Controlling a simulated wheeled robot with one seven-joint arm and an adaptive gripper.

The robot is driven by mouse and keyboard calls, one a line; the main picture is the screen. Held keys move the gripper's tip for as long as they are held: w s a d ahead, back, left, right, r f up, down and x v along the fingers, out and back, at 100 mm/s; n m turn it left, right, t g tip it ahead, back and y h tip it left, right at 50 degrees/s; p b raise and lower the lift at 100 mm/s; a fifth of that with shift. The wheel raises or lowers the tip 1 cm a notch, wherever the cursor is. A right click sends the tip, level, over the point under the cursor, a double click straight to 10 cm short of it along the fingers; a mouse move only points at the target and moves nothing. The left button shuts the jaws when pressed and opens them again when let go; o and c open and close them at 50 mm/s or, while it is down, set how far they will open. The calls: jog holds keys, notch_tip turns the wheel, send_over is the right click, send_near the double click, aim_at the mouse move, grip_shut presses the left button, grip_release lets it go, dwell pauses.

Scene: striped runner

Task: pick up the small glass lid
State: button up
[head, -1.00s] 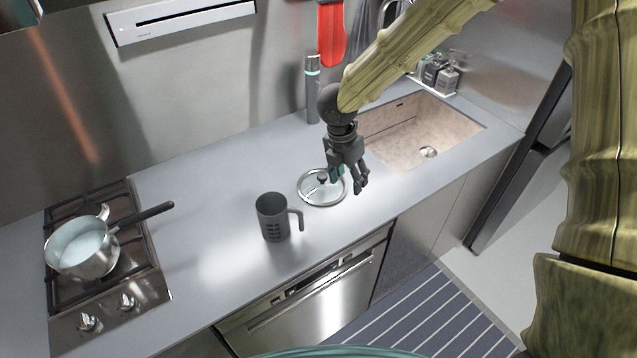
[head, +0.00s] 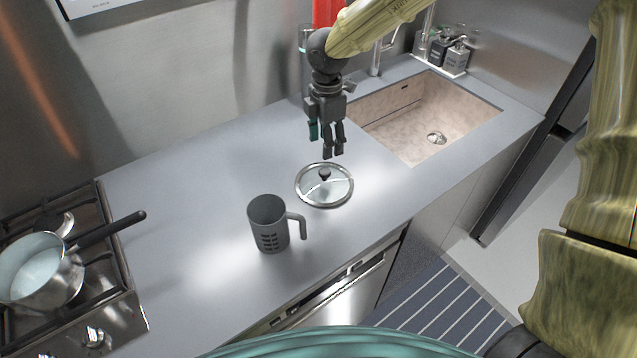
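The small glass lid (head: 338,192) lies flat on the grey counter. It is a clear disc with a metal rim and a dark knob at its centre. My gripper (head: 323,150) is above the lid, pointing down, with its fingertips a little above and behind the knob in the picture. Its fingers look spread, with a gap between the teal-padded finger on the left and the dark ones on the right. Nothing shows between them, and the gripper appears apart from the lid.
A grey mug (head: 268,226) with its handle to the right stands left of the lid. A saucepan (head: 38,272) sits on the hob (head: 120,300) at far left. The sink (head: 410,115) is at right, with soap bottles (head: 457,55) behind.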

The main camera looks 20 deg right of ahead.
jog(key=shift+w+f, duration=0.15)
jog(key=shift+f, duration=0.65)
jog(key=p, duration=0.1)
send_over(325, 171)
jog(key=f, duration=0.4)
jog(key=shift+w+a, duration=0.15)
jog(key=shift+w, duration=0.1)
jog(key=shift+s+f+p, duration=0.2)
jog(key=shift+f+p, duration=0.3)
jog(key=shift+f, duration=0.35)
jog(key=shift+d+f+p, duration=0.2)
jog(key=shift+f+p, duration=0.65)
jog(key=shift+f, duration=1.3)
grip_shut()
